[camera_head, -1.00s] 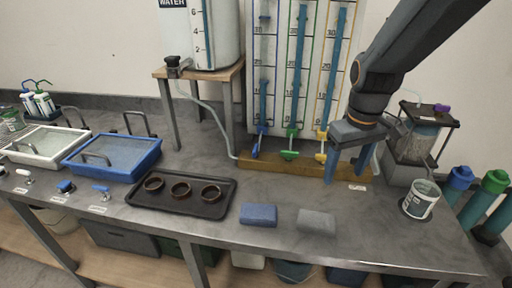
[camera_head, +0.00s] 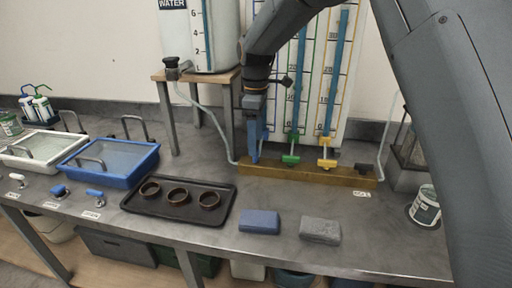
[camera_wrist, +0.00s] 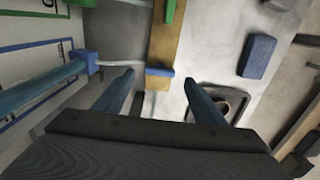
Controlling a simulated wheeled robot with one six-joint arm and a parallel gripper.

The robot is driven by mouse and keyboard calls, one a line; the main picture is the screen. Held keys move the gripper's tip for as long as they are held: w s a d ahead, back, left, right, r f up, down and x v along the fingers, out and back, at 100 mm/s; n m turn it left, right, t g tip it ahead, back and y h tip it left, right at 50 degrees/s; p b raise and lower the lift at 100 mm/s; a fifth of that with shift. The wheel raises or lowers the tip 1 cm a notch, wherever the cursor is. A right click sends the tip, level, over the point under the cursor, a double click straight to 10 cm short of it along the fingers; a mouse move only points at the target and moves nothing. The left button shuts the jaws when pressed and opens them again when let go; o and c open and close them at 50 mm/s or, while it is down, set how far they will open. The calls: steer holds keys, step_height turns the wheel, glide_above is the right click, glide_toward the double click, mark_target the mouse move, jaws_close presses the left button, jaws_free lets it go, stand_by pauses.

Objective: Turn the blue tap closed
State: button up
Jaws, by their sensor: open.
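The blue tap (camera_wrist: 160,71) sits at the end of the brass manifold (camera_head: 310,172), below the gauge board. In the wrist view its handle lies across the brass bar, between and beyond my fingertips. My gripper (camera_wrist: 158,80) is open and empty, with one finger to each side of the tap in that view. I cannot tell whether either finger touches it. In the head view my gripper (camera_head: 258,148) points down at the manifold's left end and mostly hides the blue tap.
A green tap (camera_head: 291,159) and a yellow tap (camera_head: 327,163) stand to the right on the manifold. A black tray (camera_head: 180,216) with three rings, a blue block (camera_head: 259,221) and a grey block (camera_head: 320,231) lie in front. A clear hose runs down beside the manifold's left end.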

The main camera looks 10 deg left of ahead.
steer(key=shift+f+p, duration=0.3)
steer(key=shift+f, duration=1.6)
steer(key=c, duration=1.1)
steer(key=shift+o, duration=0.2)
